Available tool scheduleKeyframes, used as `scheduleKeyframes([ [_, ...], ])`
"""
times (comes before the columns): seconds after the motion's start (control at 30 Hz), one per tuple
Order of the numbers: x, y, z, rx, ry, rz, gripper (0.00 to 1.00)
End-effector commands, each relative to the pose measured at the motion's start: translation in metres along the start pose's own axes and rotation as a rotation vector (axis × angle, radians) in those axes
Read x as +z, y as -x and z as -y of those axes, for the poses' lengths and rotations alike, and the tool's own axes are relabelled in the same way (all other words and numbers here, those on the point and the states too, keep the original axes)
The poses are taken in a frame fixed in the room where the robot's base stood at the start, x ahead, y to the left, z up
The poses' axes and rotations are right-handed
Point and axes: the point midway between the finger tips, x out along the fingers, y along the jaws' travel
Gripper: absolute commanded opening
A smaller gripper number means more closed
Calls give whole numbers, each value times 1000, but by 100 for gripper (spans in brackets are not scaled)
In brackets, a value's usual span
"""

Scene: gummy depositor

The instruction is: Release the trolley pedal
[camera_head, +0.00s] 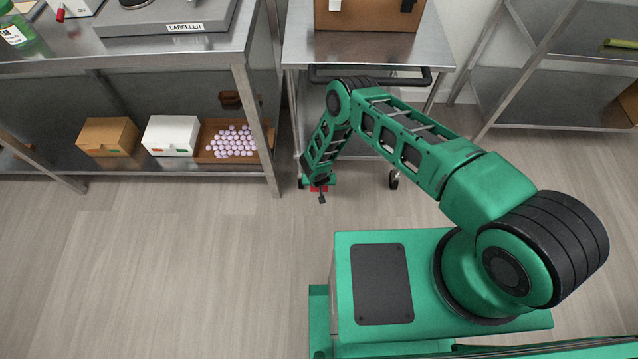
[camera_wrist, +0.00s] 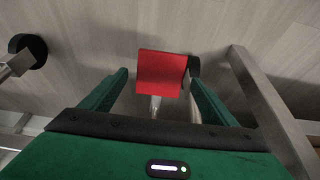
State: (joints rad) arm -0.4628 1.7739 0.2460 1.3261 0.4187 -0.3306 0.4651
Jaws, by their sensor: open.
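The red trolley pedal (camera_wrist: 160,72) shows in the wrist view as a flat red plate on a short metal stem. It lies between the two green fingers of my gripper (camera_wrist: 157,80), which are open with a gap on each side. In the head view my gripper (camera_head: 321,195) is low, near the floor at the front left of the trolley (camera_head: 365,48). Only a little of the red pedal (camera_head: 318,189) shows there, the rest hidden by my gripper. Whether the pedal is pressed or raised I cannot tell.
The trolley has a dark handle (camera_head: 425,80) and a caster (camera_head: 393,180); another caster (camera_wrist: 30,48) shows in the wrist view. A steel bench (camera_head: 262,120) stands close on the left, its lower shelf holding boxes and a tray (camera_head: 205,157). Open floor (camera_head: 170,270) lies in front.

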Motion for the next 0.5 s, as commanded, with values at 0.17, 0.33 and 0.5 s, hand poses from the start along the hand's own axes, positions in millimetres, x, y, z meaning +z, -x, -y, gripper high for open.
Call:
scheduleKeyframes([
  [0.17, -1, -16, 0, 0, -2, -1, 81],
  [0.33, 0, -22, 0, 0, -1, 0, 81],
  [0.5, -1, -22, 0, 0, -1, -1, 81],
])
